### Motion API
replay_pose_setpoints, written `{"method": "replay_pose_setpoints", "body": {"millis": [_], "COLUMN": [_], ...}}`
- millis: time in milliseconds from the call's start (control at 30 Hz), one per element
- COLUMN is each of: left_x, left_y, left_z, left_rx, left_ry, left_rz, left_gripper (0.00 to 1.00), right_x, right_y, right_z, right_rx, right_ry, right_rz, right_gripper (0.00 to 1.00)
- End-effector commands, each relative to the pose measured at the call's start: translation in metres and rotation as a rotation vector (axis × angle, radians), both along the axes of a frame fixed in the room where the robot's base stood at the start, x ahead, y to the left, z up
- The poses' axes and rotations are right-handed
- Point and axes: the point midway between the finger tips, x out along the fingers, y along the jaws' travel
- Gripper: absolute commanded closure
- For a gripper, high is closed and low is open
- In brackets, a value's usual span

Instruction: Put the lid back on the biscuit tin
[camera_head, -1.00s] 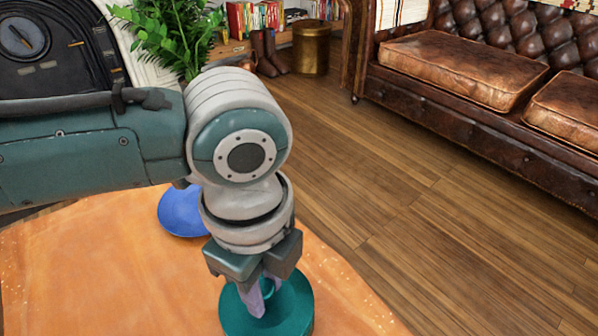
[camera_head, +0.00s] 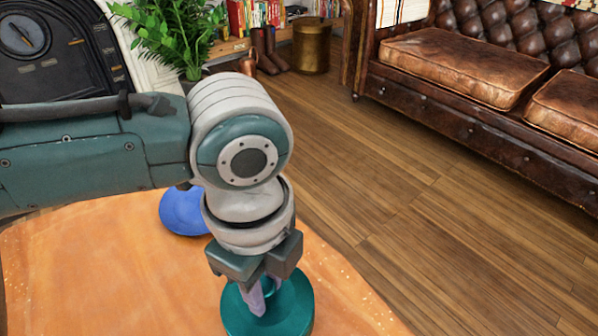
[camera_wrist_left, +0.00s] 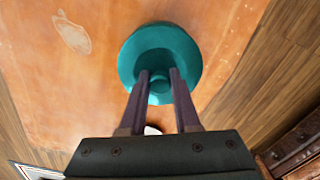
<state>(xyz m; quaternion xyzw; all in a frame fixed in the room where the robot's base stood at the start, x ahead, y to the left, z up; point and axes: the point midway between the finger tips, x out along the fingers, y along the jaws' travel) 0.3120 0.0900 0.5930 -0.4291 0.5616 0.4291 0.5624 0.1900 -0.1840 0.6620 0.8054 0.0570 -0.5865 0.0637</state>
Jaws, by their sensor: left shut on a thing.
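A round teal lid (camera_head: 295,308) with a small central knob is at the bottom of the head view, over the orange table. In the left wrist view the teal lid (camera_wrist_left: 187,50) shows from above, with its knob between the fingers. My left gripper (camera_head: 266,296) points down and is shut on the lid's knob; its fingers (camera_wrist_left: 160,78) also show in the wrist view. I cannot tell whether the lid rests on the tin or is held above something, as what is beneath it is hidden. My right gripper is not in view.
A round blue object (camera_head: 182,213) is on the orange tabletop (camera_head: 90,270), partly behind my left arm. The tabletop's left part is mostly clear. Beyond the table are wooden floor, a brown leather sofa (camera_head: 455,65), a plant (camera_head: 170,35) and a brass bin (camera_head: 311,45).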

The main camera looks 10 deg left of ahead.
Motion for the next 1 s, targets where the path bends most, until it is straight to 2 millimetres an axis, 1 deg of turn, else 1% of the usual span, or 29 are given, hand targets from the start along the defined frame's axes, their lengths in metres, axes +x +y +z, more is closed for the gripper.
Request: {"method": "replay_pose_setpoints", "body": {"millis": [100, 133, 400, 433, 600, 867, 1000], "left_x": [0.0000, 0.0000, 0.0001, 0.0001, 0.0001, 0.0001, 0.0001], "left_y": [0.0000, 0.0001, 0.0002, 0.0002, 0.0003, 0.0003, 0.0003], "left_z": [0.0000, 0.0001, 0.0001, 0.0001, 0.0001, 0.0001, 0.0001], "left_rx": [0.000, 0.000, 0.000, 0.000, 0.000, 0.000, 0.000], "left_ry": [0.000, 0.000, 0.000, 0.000, 0.000, 0.000, 0.000], "left_rz": [0.000, 0.000, 0.000, 0.000, 0.000, 0.000, 0.000], "left_gripper": [1.00, 0.67, 0.37, 0.34, 0.34, 0.05, 0.05], "right_x": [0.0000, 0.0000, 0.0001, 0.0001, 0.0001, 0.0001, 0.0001], "right_y": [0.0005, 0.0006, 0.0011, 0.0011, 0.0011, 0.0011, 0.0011], "right_z": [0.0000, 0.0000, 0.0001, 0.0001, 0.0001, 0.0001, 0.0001], "right_rx": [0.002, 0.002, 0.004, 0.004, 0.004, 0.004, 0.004], "right_ry": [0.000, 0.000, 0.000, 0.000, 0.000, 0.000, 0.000], "right_rz": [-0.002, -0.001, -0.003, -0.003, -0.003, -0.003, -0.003], "right_gripper": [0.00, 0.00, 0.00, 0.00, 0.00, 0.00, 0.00]}}
